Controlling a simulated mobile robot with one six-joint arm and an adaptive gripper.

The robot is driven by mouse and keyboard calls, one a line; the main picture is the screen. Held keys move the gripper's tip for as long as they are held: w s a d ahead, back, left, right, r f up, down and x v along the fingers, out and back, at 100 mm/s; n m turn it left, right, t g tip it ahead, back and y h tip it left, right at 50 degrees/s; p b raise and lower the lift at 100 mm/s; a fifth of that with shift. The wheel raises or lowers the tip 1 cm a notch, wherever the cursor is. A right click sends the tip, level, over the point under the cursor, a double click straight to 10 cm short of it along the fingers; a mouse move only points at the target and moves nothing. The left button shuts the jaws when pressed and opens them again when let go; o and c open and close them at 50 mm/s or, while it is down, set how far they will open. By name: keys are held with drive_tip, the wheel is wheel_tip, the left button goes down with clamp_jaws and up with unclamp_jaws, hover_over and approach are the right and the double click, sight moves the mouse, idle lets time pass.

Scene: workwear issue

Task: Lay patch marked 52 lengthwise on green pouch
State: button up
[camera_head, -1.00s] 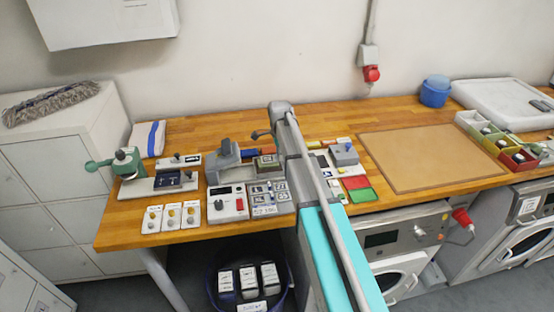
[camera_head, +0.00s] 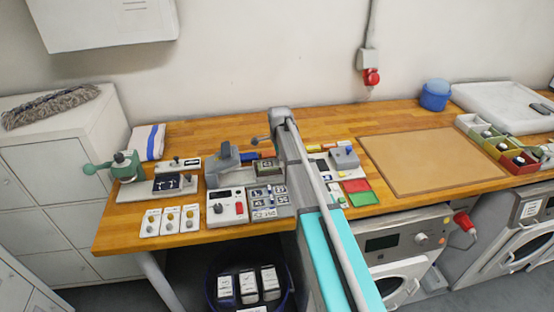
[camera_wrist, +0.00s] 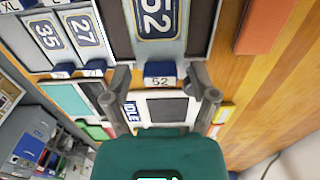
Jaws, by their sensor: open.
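The patch marked 52 (camera_wrist: 156,17), dark blue with white figures and border, lies in a compartment of a grey rack at the top of the wrist view. A blue tab marked 52 (camera_wrist: 160,75) sits on the rack's near edge. My gripper (camera_wrist: 161,84) is open, its fingertips on either side of that tab, with nothing seen held. In the head view my arm hides the gripper. A flat green piece (camera_head: 363,198) lies near the table's front edge, right of my arm; I cannot tell whether it is the green pouch.
Patches marked 35 (camera_wrist: 46,34) and 27 (camera_wrist: 83,30) lie left of patch 52. A red piece (camera_head: 355,185) lies behind the green one. A green-handled press (camera_head: 126,165) stands at the left. The brown mat (camera_head: 430,160) at the right is bare.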

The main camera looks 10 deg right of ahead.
drive_tip(key=shift+r, duration=0.2)
wheel_tip(320, 180, up, 12)
drive_tip(key=p, duration=1.2)
idle(0.3)
idle(0.5)
drive_tip(key=s+n, duration=1.8)
drive_tip(key=s, duration=1.1)
drive_tip(key=shift+a, duration=0.35)
